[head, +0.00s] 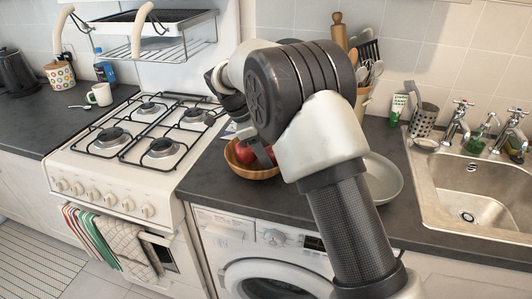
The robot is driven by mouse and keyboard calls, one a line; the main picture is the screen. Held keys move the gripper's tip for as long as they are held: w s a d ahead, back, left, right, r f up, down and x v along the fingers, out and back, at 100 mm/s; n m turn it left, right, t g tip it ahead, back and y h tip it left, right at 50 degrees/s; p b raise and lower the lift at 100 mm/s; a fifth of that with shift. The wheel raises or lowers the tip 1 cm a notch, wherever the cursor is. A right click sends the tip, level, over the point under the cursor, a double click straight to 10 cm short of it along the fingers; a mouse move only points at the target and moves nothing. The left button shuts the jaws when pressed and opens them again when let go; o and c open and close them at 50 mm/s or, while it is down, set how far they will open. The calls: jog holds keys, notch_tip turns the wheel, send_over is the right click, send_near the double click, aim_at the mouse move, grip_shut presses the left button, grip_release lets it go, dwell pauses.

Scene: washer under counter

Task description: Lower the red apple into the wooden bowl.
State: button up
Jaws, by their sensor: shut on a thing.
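The wooden bowl (258,175) stands on the dark counter between the cooker and my arm. The red apple (244,154) shows within the bowl's outline, with red on both sides of a dark finger of my gripper (261,155). My gripper points down over the bowl and is shut on the apple. My arm hides the right part of the bowl and most of the gripper. I cannot tell whether the apple touches the bowl's bottom.
A white gas cooker (150,135) stands left of the bowl. A pale plate (383,180) lies right of my arm, before the steel sink (480,190). A utensil pot (362,100) stands behind. A washer (265,255) sits below the counter's front edge.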

jog(key=o, duration=1.2)
jog(key=p+v, duration=0.3)
jog(key=v, duration=1.4)
jog(key=s+d+r+n+y+p, duration=0.2)
jog(key=s+d+r+n+p, duration=0.15)
jog(key=d+r, duration=0.55)
jog(key=s+d+r+n+t+y+p, duration=0.1)
jog(key=s+d+r+n+p, duration=0.2)
jog(key=s+d, duration=0.35)
jog(key=s+d+r+n+t+y+p, duration=0.1)
jog(key=s+d+r+n, duration=0.4)
jog(key=s, duration=0.3)
jog(key=s+d+f+n+p, duration=0.1)
jog(key=s, duration=0.2)
jog(key=s+d+f+n+t+p, duration=0.1)
jog(key=s+d+f+n, duration=0.1)
jog(key=s, duration=0.2)
jog(key=s+d+f+n+t, duration=0.1)
jog(key=s+d+f+n, duration=0.1)
jog(key=s, duration=0.2)
jog(key=shift+s+d+p, duration=0.15)
jog(key=shift+s+p, duration=0.1)
jog(key=shift+p, duration=0.15)
